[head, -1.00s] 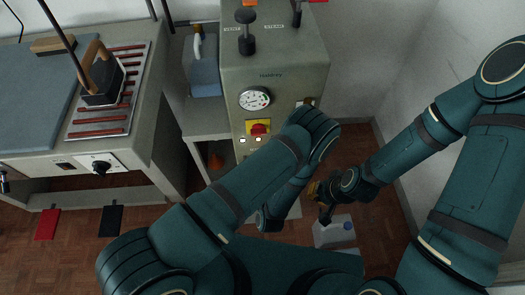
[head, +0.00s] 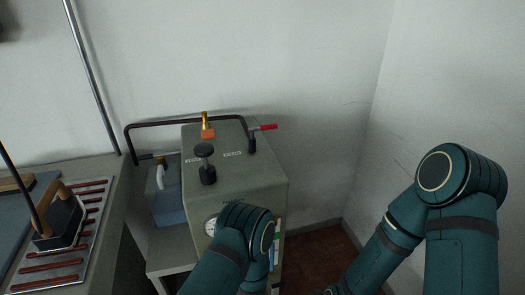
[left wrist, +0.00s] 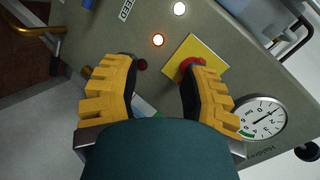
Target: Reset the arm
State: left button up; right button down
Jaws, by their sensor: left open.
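My left arm's teal forearm (head: 235,245) reaches down in front of the grey machine (head: 255,195) in the head view; its hand is below the picture there. In the left wrist view my left gripper (left wrist: 163,65) has yellow fingers spread apart, with nothing between them. It is over the machine's front panel. A red button (left wrist: 190,65) on a yellow plate (left wrist: 207,55) is partly hidden by one finger. I cannot tell whether that finger touches it. My right arm (head: 445,185) is bent at the right of the head view; its gripper is out of the picture.
The panel has a round gauge (left wrist: 262,117) and a lit lamp (left wrist: 158,40). The machine's top has a black knob (head: 205,152) and a red-tipped lever (head: 263,128). An iron (head: 57,220) rests on a table at left. White walls stand behind and at right.

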pick_arm(q)
jog(key=s+r+n+g+h, duration=0.6)
jog(key=s+n+g+h, duration=0.2)
jog(key=s+n+g, duration=0.2)
jog(key=shift+s+a+n+g, duration=0.2)
jog(key=shift+a+n+g, duration=0.1)
jog(key=shift+n, duration=0.2)
